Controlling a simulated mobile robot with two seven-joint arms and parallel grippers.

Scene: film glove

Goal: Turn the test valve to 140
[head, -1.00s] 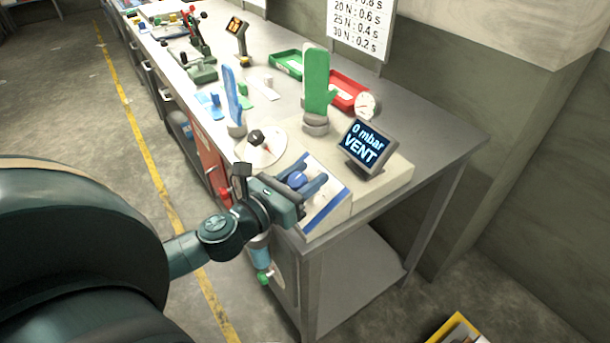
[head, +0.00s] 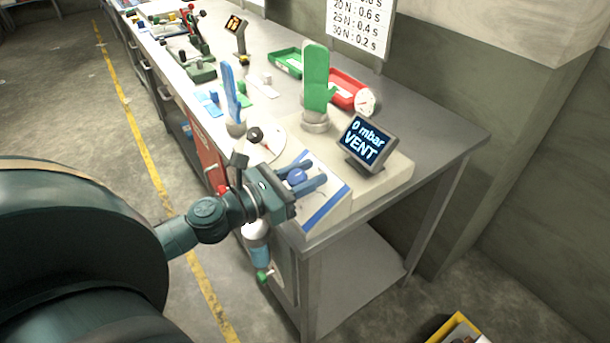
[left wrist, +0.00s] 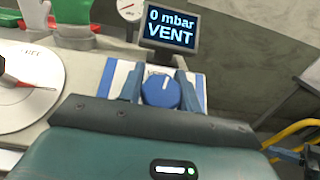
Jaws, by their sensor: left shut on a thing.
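The test valve is a round blue knob (head: 297,176) with a white mark line, on a white and blue plate at the near corner of the bench. It also shows in the left wrist view (left wrist: 161,91), its mark pointing up and slightly right. My left gripper (head: 311,174) is shut on the knob, one blue finger on each side in the left wrist view (left wrist: 160,74). The display (head: 365,142) behind it reads "0 mbar VENT". My right gripper is not in view.
A white dial disc with a black knob (head: 255,135) is just left of the valve. A green glove form (head: 316,80) and a blue one (head: 230,92) stand behind.

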